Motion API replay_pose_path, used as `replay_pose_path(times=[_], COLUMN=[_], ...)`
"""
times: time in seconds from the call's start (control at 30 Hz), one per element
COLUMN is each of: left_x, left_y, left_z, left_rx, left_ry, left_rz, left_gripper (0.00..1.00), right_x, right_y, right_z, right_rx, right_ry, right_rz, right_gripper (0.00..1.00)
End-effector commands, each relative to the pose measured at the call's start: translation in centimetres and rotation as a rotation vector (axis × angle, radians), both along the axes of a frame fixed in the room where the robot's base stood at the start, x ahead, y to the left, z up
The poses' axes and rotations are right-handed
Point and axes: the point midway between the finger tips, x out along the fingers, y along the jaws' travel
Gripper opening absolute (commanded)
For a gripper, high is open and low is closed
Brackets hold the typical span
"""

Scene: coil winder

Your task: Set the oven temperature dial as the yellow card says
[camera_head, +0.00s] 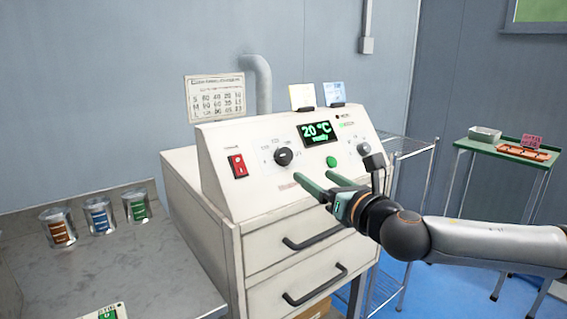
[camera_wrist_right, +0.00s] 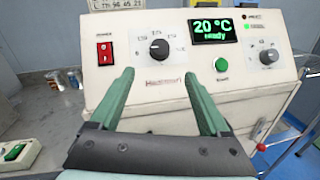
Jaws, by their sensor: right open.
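The oven (camera_head: 228,143) has a sloped white panel with a display (camera_head: 320,132) reading 20 °C and ready. A black dial (camera_head: 283,156) with a number scale sits left of the display; it also shows in the wrist view (camera_wrist_right: 159,49). A smaller dial (camera_head: 363,148) is at the panel's right. I cannot read their labels. A pale yellow card (camera_head: 303,96) stands on top of the oven; its writing is too small to read. My right gripper (camera_head: 314,178) is open and empty, in front of the panel, its fingers apart and pointing toward the black dial. My left gripper is out of view.
A red switch (camera_head: 238,165) and green button (camera_head: 331,162) flank the black dial. A blue card (camera_head: 334,93) stands beside the yellow one. Drawer handles (camera_head: 314,238) stick out below. Several tins (camera_head: 98,216) stand on the left counter. A green-topped table (camera_head: 505,150) is at right.

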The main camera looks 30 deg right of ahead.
Motion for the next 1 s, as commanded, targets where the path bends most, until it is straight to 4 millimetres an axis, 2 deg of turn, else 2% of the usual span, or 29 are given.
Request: replay_pose_path(times=[0.17,0.43,1.0], left_x=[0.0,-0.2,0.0], left_y=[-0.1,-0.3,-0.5], left_z=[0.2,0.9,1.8], left_rx=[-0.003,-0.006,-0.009], left_ry=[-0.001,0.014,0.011], left_rz=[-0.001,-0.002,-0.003], left_gripper=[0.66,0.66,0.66], right_x=[0.5,2.7,10.8], right_y=[-0.3,-0.3,-1.1], right_z=[0.5,0.6,0.3], right_rx=[-0.017,-0.012,-0.013], right_ry=[-0.005,-0.005,-0.004], right_rz=[-0.001,0.003,0.001], right_gripper=[0.8,0.8,0.8])
